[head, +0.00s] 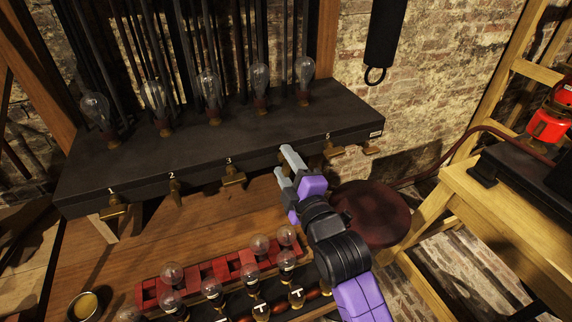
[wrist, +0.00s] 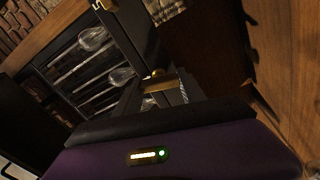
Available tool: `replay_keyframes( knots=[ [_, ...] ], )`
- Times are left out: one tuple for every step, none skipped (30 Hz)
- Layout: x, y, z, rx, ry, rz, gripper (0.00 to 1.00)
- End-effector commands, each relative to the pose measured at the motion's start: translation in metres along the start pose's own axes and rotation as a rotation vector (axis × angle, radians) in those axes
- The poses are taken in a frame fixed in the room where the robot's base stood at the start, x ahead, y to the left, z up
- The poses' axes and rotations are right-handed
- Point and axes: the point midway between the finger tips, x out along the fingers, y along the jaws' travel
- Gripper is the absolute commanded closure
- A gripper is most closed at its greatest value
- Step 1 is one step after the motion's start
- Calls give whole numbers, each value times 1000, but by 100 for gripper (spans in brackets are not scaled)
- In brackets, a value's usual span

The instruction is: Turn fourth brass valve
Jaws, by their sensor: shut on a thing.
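The black valve bench (head: 140,155) carries a row of brass valves along its front edge, with white numbers above. My gripper (head: 281,166) reaches the front edge between valves 3 and 5. It is shut on the fourth brass valve, which it mostly hides, along with its number. In the wrist view a brass piece (wrist: 163,81) shows at the fingers. How far the valve is turned cannot be told.
Several glass bulbs (head: 209,88) stand on the bench top. Below is a red rack (head: 150,291) with more bulbs on a wooden table (head: 75,265). A round dark red stool (head: 372,212) stands right of my gripper. A wooden frame is at the far right.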

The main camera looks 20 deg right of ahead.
Motion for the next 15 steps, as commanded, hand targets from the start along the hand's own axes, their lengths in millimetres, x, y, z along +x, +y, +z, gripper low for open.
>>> replay_keyframes(
  knots=[
    [0, -1, -1, -36, 1, -1, 93],
    [0, -1, -1, -57, 1, -1, 93],
    [0, -1, -1, -86, 1, -1, 93],
    [0, -1, -1, -107, 1, -1, 93],
    [0, -1, -1, -125, 1, -1, 93],
    [0, -1, -1, -149, 1, -1, 93],
    [0, -1, -1, -166, 1, -1, 93],
    [0, -2, -1, -181, 1, -1, 93],
    [0, -2, -1, -200, 1, -1, 93],
    [0, -2, -1, -212, 1, -1, 93],
    [0, -2, -1, -225, 2, -1, 93],
    [0, -2, -1, -238, 2, -1, 93],
    [0, -2, -1, -248, 2, -1, 93],
    [0, -2, -1, -256, 2, -1, 93],
    [0, -2, -1, -265, 2, -1, 93]
  ],
)
